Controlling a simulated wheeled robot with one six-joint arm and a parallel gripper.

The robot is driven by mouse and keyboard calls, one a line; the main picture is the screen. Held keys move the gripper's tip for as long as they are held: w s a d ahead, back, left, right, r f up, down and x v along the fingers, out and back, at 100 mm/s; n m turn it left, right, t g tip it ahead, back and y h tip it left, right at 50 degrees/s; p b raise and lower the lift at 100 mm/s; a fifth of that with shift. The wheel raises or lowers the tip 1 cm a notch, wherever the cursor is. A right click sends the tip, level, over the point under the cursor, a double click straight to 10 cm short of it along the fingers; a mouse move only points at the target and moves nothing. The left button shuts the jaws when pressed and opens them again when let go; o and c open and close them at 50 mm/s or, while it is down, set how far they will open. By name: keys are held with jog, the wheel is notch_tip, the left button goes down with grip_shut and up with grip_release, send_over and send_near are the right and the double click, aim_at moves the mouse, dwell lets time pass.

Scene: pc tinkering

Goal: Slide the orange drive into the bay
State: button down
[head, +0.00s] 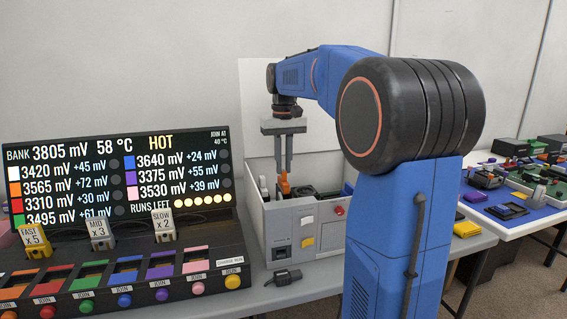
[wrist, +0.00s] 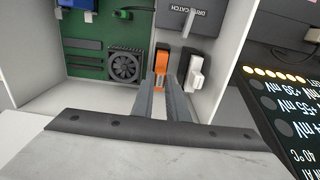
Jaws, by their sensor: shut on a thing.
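The orange drive (head: 284,183) is upright inside the open grey PC case (head: 317,238). My gripper (head: 284,171) points straight down into the case with its fingers at the drive. In the wrist view the orange drive (wrist: 162,66) shows at the fingertips (wrist: 164,76), beside the green board, and my gripper is shut on it. A dark block labelled "DRIVE CATCH" (wrist: 205,20) stands beyond the drive in the wrist view. A white connector or lever (wrist: 196,72) is just right of the drive. Whether the drive is seated in the bay cannot be told.
A green board with a fan (wrist: 124,66) fills the case's left part in the wrist view. The case walls rise around the fingers. A large display panel (head: 120,190) stands left of the case. A small black plug (head: 284,278) lies in front; another table (head: 520,190) is at right.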

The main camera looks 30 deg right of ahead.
jog(key=shift+f, duration=0.6)
jog(key=c, duration=1.7)
grip_release()
jog(key=shift+o, duration=0.2)
jog(key=shift+r, duration=2.5)
notch_tip(320, 180, up, 17)
jog(key=shift+r, duration=0.2)
